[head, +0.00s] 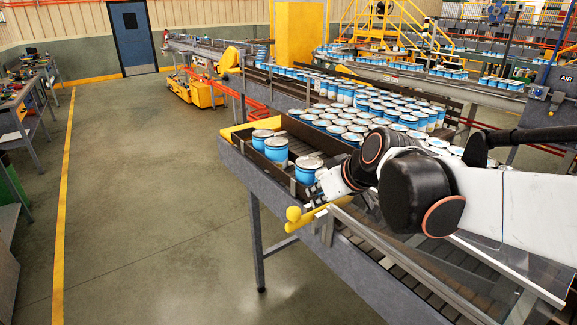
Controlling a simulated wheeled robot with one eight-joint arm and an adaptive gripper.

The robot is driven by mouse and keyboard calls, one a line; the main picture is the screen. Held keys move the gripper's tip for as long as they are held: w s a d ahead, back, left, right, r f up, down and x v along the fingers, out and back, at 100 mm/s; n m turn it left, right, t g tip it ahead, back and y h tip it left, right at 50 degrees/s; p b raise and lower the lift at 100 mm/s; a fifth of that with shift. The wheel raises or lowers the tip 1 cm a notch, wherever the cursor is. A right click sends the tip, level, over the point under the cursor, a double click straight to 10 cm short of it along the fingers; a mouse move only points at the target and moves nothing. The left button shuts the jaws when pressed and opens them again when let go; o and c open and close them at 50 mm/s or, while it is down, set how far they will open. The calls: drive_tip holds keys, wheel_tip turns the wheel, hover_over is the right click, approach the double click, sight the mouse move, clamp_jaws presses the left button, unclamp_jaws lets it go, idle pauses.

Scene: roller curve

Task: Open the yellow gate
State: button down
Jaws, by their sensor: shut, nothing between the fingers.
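A yellow bar with a round knob (305,217), which looks like the gate, sits at the near edge of the roller conveyor (365,245). It slants up to the right towards my arm, and its right end is close to my wrist. My gripper (314,195) is just above and behind this yellow bar, beside the nearest blue can (308,172). It is small in view and partly hidden by my wrist. Its fingers look shut and empty. I cannot tell whether it touches the bar or the can.
Many blue cans with silver lids (357,125) crowd the conveyor behind a dark guide rail (270,142). A second yellow piece (250,127) lies at the conveyor's left end. The floor (150,210) to the left is clear, with a workbench (30,95) beyond.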

drive_tip(key=shift+n+y, duration=0.3)
drive_tip(key=shift+n, duration=0.1)
drive_tip(key=w+a+r+p, duration=0.1)
drive_tip(key=w+a+r, duration=0.1)
drive_tip(key=w, duration=0.1)
drive_tip(key=shift+r+p, duration=0.3)
drive_tip(key=shift+p, duration=0.05)
drive_tip(key=b, duration=0.2)
hover_over(291, 213)
wheel_tip(291, 213, down, 7)
wheel_tip(291, 213, down, 3)
drive_tip(key=shift+w+a+r, duration=0.1)
drive_tip(key=shift+w+r, duration=0.05)
drive_tip(key=shift+r, duration=0.05)
drive_tip(key=shift+f+b, duration=0.3)
drive_tip(key=shift+f, duration=0.45)
